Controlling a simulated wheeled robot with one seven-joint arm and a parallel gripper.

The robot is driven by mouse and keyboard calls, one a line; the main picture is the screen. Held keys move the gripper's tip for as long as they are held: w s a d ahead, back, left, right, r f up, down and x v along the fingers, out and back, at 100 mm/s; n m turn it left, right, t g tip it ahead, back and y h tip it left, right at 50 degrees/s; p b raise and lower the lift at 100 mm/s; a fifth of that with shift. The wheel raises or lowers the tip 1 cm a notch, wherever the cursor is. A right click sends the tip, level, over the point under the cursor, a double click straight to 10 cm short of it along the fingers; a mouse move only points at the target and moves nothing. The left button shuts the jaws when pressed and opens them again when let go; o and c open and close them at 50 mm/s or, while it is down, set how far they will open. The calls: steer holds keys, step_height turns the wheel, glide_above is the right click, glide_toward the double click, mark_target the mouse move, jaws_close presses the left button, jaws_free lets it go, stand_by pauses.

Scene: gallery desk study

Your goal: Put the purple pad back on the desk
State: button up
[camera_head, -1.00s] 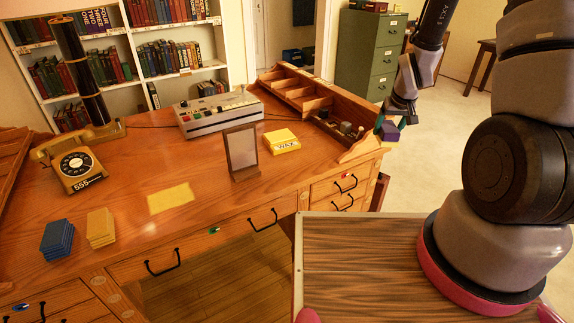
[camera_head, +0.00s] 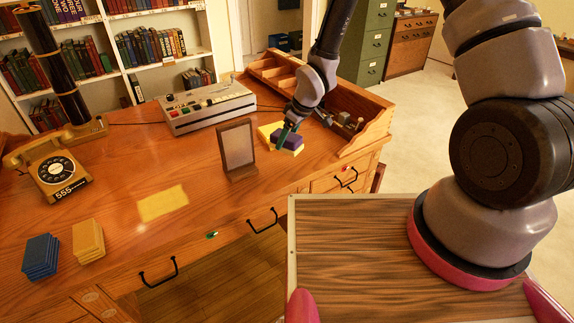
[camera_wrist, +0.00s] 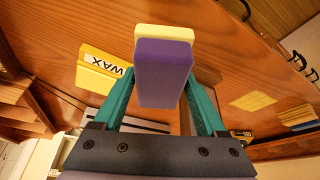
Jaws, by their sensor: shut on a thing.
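The purple pad (camera_head: 290,139) is in my gripper (camera_head: 284,132), over the right part of the desk (camera_head: 120,215). In the wrist view the pad (camera_wrist: 163,70) sits between the two teal fingers of my gripper (camera_wrist: 160,82), with a pale yellow layer along its far end. The gripper is shut on it. In the head view the pad overlaps the yellow wax box (camera_head: 267,131); in the wrist view that box (camera_wrist: 101,69) lies on the desk to the left of the pad. I cannot tell the exact height of the pad above the desk.
A framed stand (camera_head: 237,147) stands left of the pad. A grey console (camera_head: 207,105) is behind, and a wooden organiser (camera_head: 370,131) is at right. A telephone (camera_head: 52,170), blue stack (camera_head: 40,257) and yellow stack (camera_head: 88,241) are at left. The desk's middle front is mostly clear.

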step_height(320, 180, down, 8)
steer(key=shift+f, duration=0.25)
steer(key=shift+f, duration=0.15)
steer(key=o, duration=1.2)
steer(key=shift+o, duration=0.2)
